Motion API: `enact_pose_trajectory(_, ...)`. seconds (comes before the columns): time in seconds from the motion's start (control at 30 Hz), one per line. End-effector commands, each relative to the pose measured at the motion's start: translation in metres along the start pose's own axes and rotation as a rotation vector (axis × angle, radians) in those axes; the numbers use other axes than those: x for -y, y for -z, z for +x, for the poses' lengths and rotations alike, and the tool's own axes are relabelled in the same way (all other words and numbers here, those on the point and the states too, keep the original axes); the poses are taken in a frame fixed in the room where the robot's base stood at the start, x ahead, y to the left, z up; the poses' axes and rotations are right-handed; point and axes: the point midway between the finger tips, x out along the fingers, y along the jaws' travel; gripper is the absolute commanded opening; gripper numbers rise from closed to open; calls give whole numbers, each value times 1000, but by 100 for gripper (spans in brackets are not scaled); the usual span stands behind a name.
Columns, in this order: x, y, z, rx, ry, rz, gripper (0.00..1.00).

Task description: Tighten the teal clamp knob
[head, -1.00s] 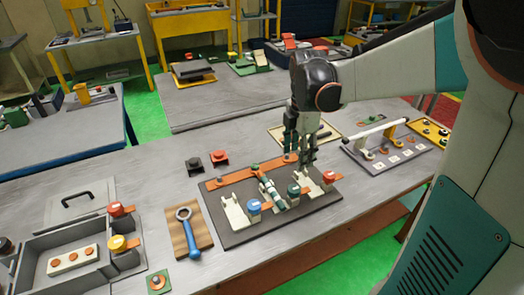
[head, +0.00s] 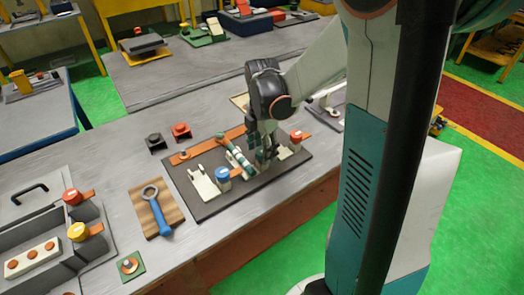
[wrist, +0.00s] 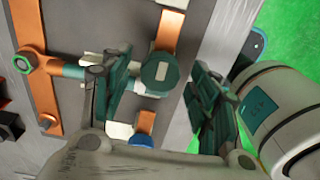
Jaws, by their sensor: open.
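The teal clamp knob (wrist: 155,74) has a round top with a pale mark and shows in the wrist view. My gripper (wrist: 165,85) is open, with one finger on each side of the knob. The knob is closer to the left finger; I cannot tell whether they touch. In the head view, my gripper (head: 266,156) is over the right part of the dark fixture plate (head: 215,210) and hides the knob. A striped teal and white shaft (head: 238,156) lies on the plate left of the gripper.
A blue knob (head: 223,174) and a red knob (head: 296,135) flank my gripper on the plate. An orange bar (head: 197,150) runs along its back. A blue-handled wrench (head: 158,210) lies on a wooden board to the left. Black and red blocks stand behind.

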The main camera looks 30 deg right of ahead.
Motion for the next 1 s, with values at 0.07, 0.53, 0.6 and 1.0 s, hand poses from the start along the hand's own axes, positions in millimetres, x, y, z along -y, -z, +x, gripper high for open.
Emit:
enact_pose_trajectory(0.07, 0, 0, 2, 0, 0, 0, 56)
enact_pose_trajectory(0.53, 0, 0, 2, 0, 0, 0, 11)
enact_pose_trajectory(0.6, 0, 0, 2, 0, 0, 0, 11)
enact_pose_trajectory(1.0, 0, 0, 2, -1, 0, 88, 11)
